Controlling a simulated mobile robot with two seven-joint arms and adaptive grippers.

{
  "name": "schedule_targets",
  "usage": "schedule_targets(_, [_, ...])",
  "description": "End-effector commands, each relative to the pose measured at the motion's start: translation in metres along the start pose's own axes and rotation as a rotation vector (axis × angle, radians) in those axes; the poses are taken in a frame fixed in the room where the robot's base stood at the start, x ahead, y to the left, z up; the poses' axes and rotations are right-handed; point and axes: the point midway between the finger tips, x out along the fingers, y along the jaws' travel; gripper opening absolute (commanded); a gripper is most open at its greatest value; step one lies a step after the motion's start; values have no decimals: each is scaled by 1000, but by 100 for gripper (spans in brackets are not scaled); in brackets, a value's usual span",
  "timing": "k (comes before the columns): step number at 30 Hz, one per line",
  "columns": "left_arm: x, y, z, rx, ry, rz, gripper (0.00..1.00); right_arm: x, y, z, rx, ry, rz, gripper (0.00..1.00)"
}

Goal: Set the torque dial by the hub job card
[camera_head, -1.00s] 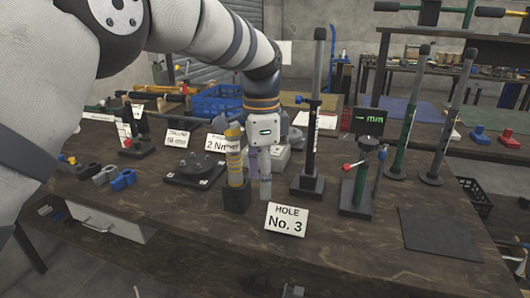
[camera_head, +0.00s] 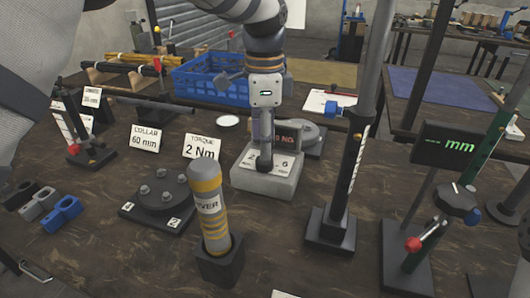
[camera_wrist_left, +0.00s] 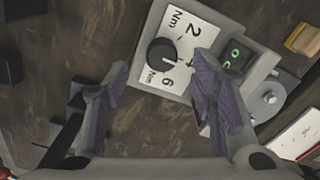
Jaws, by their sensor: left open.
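The torque dial is a grey box (camera_head: 266,187) with a white scale plate and a black knob. In the left wrist view the black knob (camera_wrist_left: 162,55) sits between the marks 2 and 6 on the plate (camera_wrist_left: 192,35); I cannot tell its pointer's direction. The job card reading TORQUE 2 Nm (camera_head: 201,148) stands left of the dial. My right gripper is not in view.
A COLLAR 60 mm card (camera_head: 144,139), a black disc with studs (camera_head: 160,194) and a yellow-banded driver in a black holder (camera_head: 212,211) stand left. A black post (camera_head: 347,180) and an mm display (camera_head: 457,147) stand right. A blue crate (camera_head: 212,80) is behind.

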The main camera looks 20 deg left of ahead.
Motion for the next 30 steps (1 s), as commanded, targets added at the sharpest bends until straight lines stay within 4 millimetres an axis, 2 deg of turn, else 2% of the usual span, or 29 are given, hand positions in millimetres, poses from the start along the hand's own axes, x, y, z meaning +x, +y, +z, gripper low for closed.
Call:
schedule_targets(1, [18, 0, 0, 0, -5, 11, 51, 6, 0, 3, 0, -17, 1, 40])
schedule_targets(6, [43, 0, 0, 0, -4, 8, 51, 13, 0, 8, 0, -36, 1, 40])
schedule_targets(16, [46, 0, 0, -1, 0, 0, 51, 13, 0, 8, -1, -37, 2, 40])
schedule_targets(17, [46, 0, 0, 0, 0, 0, 47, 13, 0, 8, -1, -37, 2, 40])
schedule_targets(21, [46, 0, 0, 0, 0, 1, 15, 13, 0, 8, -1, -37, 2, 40])
schedule_targets(23, [46, 0, 0, 0, 0, 1, 3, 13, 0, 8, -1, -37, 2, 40])
schedule_targets(30, [46, 0, 0, -11, 0, 0, 3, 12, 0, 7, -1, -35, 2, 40])
